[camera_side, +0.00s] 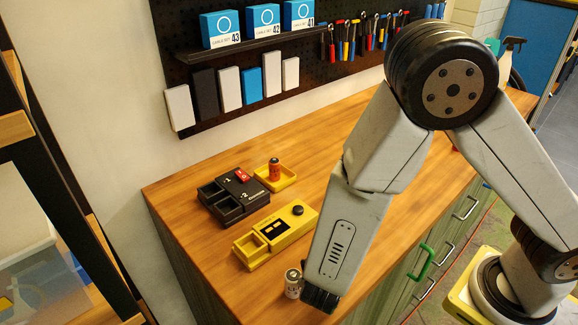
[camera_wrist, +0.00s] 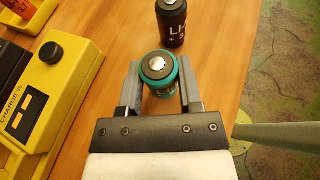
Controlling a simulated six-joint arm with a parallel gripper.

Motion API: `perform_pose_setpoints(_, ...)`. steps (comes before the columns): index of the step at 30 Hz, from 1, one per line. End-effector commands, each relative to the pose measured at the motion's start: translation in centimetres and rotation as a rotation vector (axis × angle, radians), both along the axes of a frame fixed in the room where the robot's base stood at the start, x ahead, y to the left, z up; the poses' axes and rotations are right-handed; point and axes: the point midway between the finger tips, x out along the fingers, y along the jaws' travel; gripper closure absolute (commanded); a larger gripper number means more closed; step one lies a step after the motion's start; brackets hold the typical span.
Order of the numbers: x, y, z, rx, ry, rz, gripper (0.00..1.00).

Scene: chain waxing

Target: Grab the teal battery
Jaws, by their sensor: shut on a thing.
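The teal battery (camera_wrist: 161,75) stands upright between the two fingers of my gripper (camera_wrist: 160,85) in the wrist view, its round metal top facing the camera. The fingers are closed on its sides. In the side view my gripper (camera_side: 320,298) is low at the front edge of the wooden counter, and I cannot make out the teal battery there.
A dark battery (camera_wrist: 171,24) stands just beyond the teal one. A pale-looking battery (camera_side: 292,284) shows beside my gripper. A yellow charger (camera_side: 276,236), a black charger (camera_side: 233,195) and a yellow tray (camera_side: 289,180) with an orange battery (camera_side: 275,169) stand farther back.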

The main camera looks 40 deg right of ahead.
Motion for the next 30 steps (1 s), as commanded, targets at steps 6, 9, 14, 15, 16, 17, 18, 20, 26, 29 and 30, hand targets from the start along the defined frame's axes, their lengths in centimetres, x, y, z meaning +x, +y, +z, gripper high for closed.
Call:
perform_pose_setpoints(6, 0.0, 0.0, 1.4, 0.001, -0.003, -0.001, 1.00)
perform_pose_setpoints(9, 0.0, 0.0, 2.3, 0.003, -0.003, -0.001, 1.00)
perform_pose_setpoints(14, 0.0, 0.0, 4.1, 0.002, -0.004, -0.001, 1.00)
perform_pose_setpoints(15, 0.0, 0.0, 4.6, 0.001, -0.003, 0.000, 1.00)
perform_pose_setpoints(16, 0.0, 0.0, 4.9, 0.002, -0.004, -0.001, 1.00)
perform_pose_setpoints(17, 0.0, 0.0, 5.3, 0.002, -0.004, -0.001, 1.00)
perform_pose_setpoints(18, 0.0, 0.0, 5.8, 0.003, -0.003, -0.001, 1.00)
perform_pose_setpoints(20, 0.0, 0.0, 6.5, 0.002, -0.005, -0.001, 1.00)
perform_pose_setpoints(26, 0.0, 0.0, 8.4, 0.000, -0.003, 0.000, 1.00)
perform_pose_setpoints(29, 0.0, 0.0, 9.0, -0.001, -0.002, 0.000, 1.00)
perform_pose_setpoints(30, 0.0, 0.0, 9.2, -0.001, -0.002, 0.000, 1.00)
